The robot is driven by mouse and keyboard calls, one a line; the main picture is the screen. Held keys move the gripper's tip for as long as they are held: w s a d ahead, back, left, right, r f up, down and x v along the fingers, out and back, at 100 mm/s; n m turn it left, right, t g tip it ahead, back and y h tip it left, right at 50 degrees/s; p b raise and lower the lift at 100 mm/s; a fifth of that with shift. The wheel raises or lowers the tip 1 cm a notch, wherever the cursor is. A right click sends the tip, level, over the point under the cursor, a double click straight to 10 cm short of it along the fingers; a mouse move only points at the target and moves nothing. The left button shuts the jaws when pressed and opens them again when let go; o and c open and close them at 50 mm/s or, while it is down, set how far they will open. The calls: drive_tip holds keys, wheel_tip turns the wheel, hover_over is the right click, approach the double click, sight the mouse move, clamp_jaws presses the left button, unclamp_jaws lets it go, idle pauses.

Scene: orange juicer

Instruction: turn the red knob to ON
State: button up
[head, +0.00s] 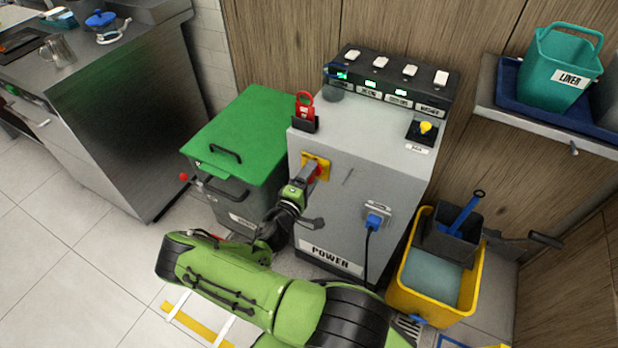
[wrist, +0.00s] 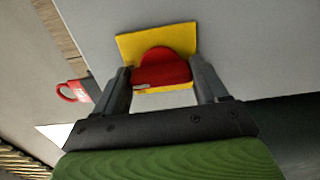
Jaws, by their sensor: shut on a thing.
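The red knob (wrist: 162,67) sits on a yellow backing plate (wrist: 175,37) on the front of the grey power cabinet (head: 350,150). My gripper (wrist: 163,85) is at the knob, with one finger on each side of it, and is shut on it. In the head view the knob (head: 315,170) is partly covered by my gripper (head: 303,178), and the yellow plate shows around it. The ON and OFF markings cannot be read in either view.
A red tag (head: 304,108) stands in a black holder on the cabinet top, with a yellow switch (head: 425,127) to the right. A blue plug (head: 375,220) with a cable is on the front. A green-lidded bin (head: 240,130) stands left, a yellow bucket (head: 408,296) right.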

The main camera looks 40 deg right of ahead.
drive_tip(key=shift+r+m, duration=0.1)
drive_tip(key=shift+m, duration=0.2)
drive_tip(key=o, duration=1.1)
drive_tip(key=shift+d, duration=0.1)
drive_tip(key=shift+c, duration=0.2)
drive_tip(key=p+v, duration=0.2)
drive_tip(key=v, duration=1.3)
drive_tip(key=shift+a+p, duration=0.3)
drive_tip(key=shift+a, duration=0.1)
drive_tip(key=shift+s, duration=0.1)
